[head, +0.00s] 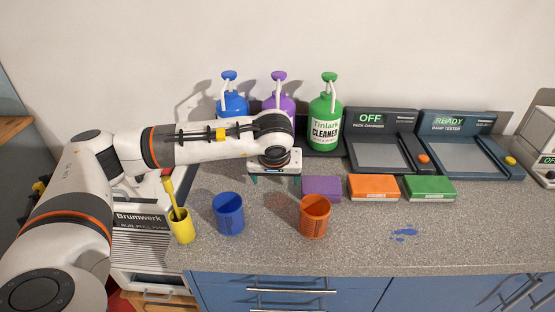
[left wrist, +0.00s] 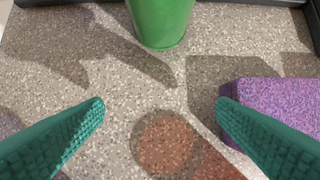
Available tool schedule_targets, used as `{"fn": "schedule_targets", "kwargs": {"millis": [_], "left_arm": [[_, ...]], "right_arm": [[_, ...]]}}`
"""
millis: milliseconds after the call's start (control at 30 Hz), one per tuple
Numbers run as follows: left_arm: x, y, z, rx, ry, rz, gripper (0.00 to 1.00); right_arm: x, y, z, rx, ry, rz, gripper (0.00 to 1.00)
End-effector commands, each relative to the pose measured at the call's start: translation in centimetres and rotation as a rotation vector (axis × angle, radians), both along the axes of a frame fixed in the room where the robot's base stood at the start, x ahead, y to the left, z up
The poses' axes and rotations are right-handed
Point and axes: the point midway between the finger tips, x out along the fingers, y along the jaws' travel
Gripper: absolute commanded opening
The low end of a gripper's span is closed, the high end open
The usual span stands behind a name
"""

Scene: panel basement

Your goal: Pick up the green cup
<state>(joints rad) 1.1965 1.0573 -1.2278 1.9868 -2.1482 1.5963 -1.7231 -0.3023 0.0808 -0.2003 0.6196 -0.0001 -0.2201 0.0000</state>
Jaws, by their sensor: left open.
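The green cup (left wrist: 161,22) shows at the top of the left wrist view, cut off by the frame edge. It stands upright on the speckled counter and narrows toward its base. In the head view I cannot make it out; my left arm and gripper cover that part of the counter. My left gripper (head: 275,182) points down over the counter, left of the purple block. Its teal fingers (left wrist: 160,106) are wide apart with nothing between them. The cup is beyond the fingertips, not touching them. My right gripper is not in view.
A purple block (left wrist: 270,105) lies close by the right finger. A blue cup (head: 229,214), an orange cup (head: 315,217) and a yellow cup with a brush (head: 181,228) stand in front. Behind are pump bottles, including a green one (head: 325,122). Orange (head: 373,187) and green blocks (head: 430,188) lie right.

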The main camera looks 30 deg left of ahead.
Motion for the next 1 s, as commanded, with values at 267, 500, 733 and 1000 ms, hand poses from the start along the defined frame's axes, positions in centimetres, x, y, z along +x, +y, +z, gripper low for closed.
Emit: {"fn": "schedule_targets", "kwargs": {"millis": [267, 500, 733, 1000], "left_arm": [[4.1, 2.5, 0.2, 0.0, 0.001, 0.002, 0.8], [5.8, 3.5, 0.1, 0.0, 0.0, 0.0, 0.8], [8.6, 5.2, 0.2, -0.002, -0.001, 0.002, 0.8], [10.1, 6.2, -1.0, -0.001, 0.001, -0.002, 0.8]], "right_arm": [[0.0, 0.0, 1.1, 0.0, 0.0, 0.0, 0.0], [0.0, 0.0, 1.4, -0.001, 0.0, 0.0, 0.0], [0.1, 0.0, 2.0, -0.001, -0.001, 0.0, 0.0], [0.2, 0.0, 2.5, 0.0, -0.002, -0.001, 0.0]]}}
